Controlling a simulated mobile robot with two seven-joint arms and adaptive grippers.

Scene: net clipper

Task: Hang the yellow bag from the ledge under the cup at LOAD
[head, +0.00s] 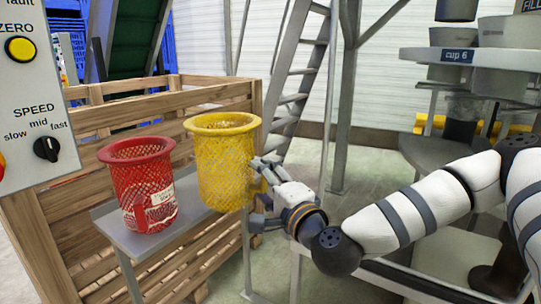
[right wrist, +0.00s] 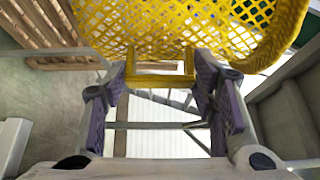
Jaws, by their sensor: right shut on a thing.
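The yellow bag (head: 226,165) is an upright mesh basket with a thick round rim, at the right end of a grey stand in the head view. My right gripper (head: 262,190) is at its right side. In the right wrist view the fingers stand on both sides of a yellow tab (right wrist: 160,80) on the bag's wall and hold it. I cannot tell whether the bag's bottom touches the stand. No LOAD mark shows, and I cannot make out the ledge. My left gripper is out of view.
A red mesh basket (head: 143,190) with a white label stands on the grey stand (head: 180,225), left of the yellow one. A wooden crate (head: 100,130) is behind. A control panel (head: 35,90) is at left. A metal ladder (head: 300,80) and post (head: 343,110) stand behind my gripper.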

